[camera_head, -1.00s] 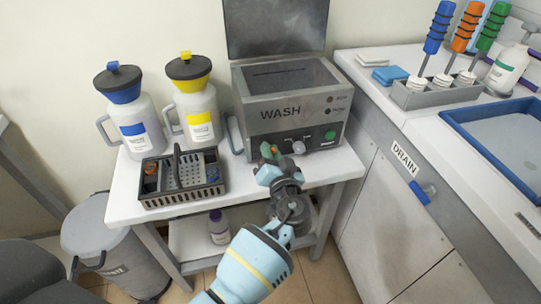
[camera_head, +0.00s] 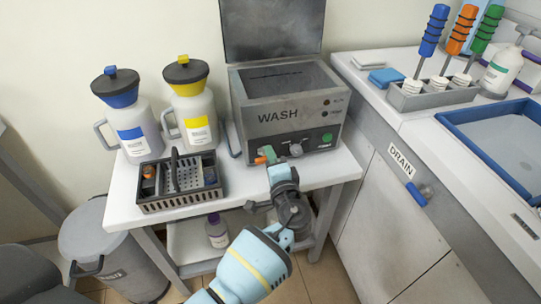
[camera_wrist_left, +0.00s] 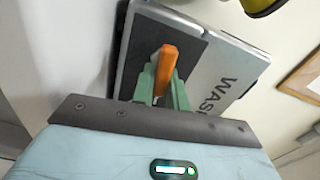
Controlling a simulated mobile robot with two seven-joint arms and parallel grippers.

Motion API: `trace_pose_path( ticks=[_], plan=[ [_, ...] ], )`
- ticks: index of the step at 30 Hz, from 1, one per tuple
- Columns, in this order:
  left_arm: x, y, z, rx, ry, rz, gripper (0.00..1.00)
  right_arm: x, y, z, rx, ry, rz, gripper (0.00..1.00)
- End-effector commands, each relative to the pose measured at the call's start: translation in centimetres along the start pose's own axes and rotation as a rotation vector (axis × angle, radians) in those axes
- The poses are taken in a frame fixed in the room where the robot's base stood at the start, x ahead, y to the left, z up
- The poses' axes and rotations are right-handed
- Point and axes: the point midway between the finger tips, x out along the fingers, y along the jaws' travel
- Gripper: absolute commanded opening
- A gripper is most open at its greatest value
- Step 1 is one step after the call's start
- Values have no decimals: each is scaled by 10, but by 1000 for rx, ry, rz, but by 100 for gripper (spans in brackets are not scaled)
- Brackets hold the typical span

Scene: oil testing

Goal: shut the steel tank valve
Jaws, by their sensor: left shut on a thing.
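The steel tank (camera_head: 262,131) marked WASH stands on the white table, its lid raised. Its orange valve lever (camera_head: 260,160) shows low on the front, left of a round knob. My left gripper (camera_head: 266,156) reaches it from the front and is shut on the lever, with green fingers on both sides. In the left wrist view, the orange lever (camera_wrist_left: 165,68) sticks up between the fingers (camera_wrist_left: 162,84), in front of the tank's face (camera_wrist_left: 215,72). The valve body behind the fingers is hidden. My right gripper is out of view.
A dark basket (camera_head: 180,202), a blue-topped jug (camera_head: 138,137) and a yellow-topped jug (camera_head: 197,125) stand left of the tank. A counter with a DRAIN sign (camera_head: 402,161) is on the right. A lidded bin (camera_head: 115,245) stands at lower left.

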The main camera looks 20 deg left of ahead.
Motion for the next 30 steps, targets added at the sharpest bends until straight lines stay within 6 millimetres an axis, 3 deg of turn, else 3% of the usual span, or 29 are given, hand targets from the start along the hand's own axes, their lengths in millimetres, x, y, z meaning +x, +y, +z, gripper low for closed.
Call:
trace_pose_path(
  ticks=[9, 25, 26, 30],
  plan=[
    [1, -2, -1, 110, 2, -7, 0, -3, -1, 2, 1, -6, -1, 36],
    [1, -1, -1, 131, 2, -7, 0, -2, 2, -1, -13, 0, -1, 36],
    [1, -1, -1, 131, 2, -7, 18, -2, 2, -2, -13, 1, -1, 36],
    [1, 0, 0, 131, 2, -5, 36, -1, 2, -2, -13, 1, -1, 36]
  ],
)
